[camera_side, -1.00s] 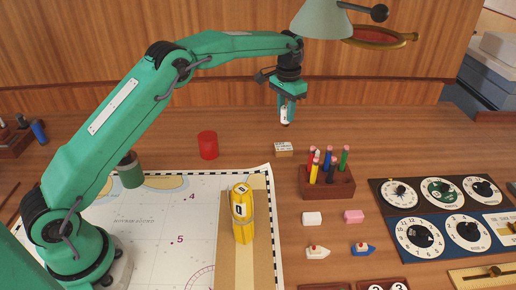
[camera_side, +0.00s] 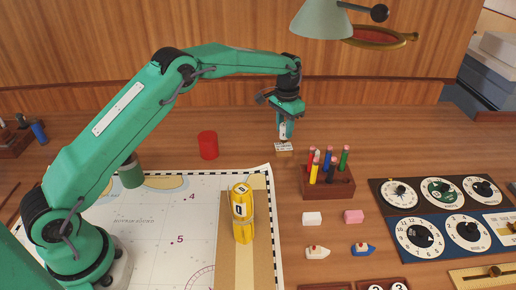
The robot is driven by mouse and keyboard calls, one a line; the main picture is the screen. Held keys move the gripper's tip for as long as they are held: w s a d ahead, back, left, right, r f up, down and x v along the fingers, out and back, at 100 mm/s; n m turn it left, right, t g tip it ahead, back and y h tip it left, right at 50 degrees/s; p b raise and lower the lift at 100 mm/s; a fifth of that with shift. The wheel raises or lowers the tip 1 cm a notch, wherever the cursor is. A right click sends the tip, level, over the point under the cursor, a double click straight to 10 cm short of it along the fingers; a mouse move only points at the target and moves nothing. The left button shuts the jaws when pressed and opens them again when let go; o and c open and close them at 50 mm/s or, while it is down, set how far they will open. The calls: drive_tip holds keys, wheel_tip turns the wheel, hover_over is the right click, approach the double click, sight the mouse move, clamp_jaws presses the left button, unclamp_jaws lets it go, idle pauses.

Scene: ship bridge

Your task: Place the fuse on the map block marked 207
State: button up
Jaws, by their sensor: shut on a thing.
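My gripper (camera_side: 285,134) is shut on the fuse (camera_side: 283,130), a small pale piece held upright between the fingers. The fingers hide part of it. A small cream block (camera_side: 284,148) with dark printing lies flat on the table directly below the gripper in the picture. The printing is too small to read, so I cannot tell if it says 207. The fuse's lower end is at or just above the block; I cannot tell whether they touch.
A wooden holder (camera_side: 328,183) with several coloured markers stands to the right and nearer. A red cylinder (camera_side: 208,145) stands to the left. A yellow device (camera_side: 243,212) lies on the chart (camera_side: 140,222). A lamp shade (camera_side: 321,20) hangs above. Table around the block is clear.

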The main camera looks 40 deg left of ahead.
drive_tip(key=shift+f, duration=1)
drive_tip(key=shift+f, duration=0.15)
drive_tip(key=o, duration=1)
wheel_tip(320, 180, up, 12)
drive_tip(key=shift+r, duration=0.2)
drive_tip(key=shift+r, duration=0.1)
